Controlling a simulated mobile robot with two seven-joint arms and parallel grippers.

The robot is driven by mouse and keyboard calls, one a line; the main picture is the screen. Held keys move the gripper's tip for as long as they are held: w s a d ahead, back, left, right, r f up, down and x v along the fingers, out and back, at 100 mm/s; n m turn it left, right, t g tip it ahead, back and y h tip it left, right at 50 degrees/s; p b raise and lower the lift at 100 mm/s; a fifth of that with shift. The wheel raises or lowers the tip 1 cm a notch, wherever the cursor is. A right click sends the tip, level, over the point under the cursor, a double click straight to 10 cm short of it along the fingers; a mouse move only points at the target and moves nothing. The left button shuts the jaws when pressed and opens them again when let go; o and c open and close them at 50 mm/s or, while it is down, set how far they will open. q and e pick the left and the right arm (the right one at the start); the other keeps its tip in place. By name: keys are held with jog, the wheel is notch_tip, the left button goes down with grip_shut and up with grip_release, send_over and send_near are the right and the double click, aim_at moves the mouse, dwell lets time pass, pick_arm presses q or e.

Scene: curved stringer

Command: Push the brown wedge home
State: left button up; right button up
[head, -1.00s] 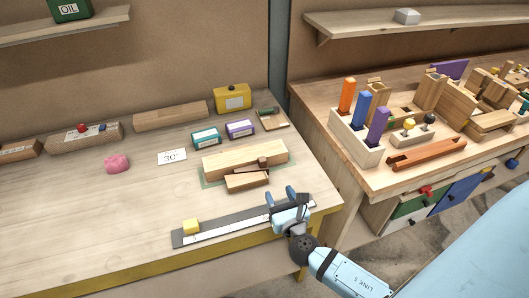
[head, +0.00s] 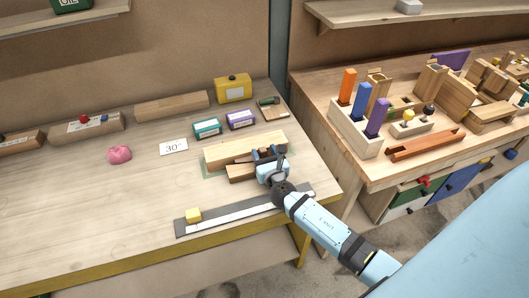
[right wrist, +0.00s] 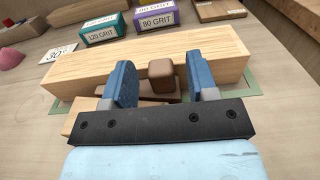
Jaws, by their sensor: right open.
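The brown wedge (right wrist: 162,76) shows in the right wrist view as a small dark brown block between my right gripper's two blue fingers, with its end toward the camera. My right gripper (right wrist: 161,82) is open, and I see a gap between the wedge and each finger. A long pale wooden block (right wrist: 85,72) lies behind the wedge, on a green mat (right wrist: 254,94). A shorter wooden piece (head: 236,172) lies in front of the long block. In the head view my right gripper (head: 268,156) covers most of the wedge. My left gripper is not in view.
A grey ruler strip (head: 245,210) with a yellow cube (head: 193,215) lies along the front edge. Teal (head: 207,128) and purple (head: 241,119) grit boxes stand behind the long block. A pink lump (head: 119,154) and a 30° card (head: 173,147) lie left.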

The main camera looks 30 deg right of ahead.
grip_shut()
jog(key=shift+w+a, duration=0.3)
jog(key=shift+a, duration=0.3)
jog(key=shift+w+a, duration=0.25)
jog(key=shift+a, duration=0.35)
jog(key=shift+c, duration=1.5)
grip_release()
jog(key=o, duration=0.3)
jog(key=shift+w+a, duration=0.1)
jog(key=shift+a, duration=0.05)
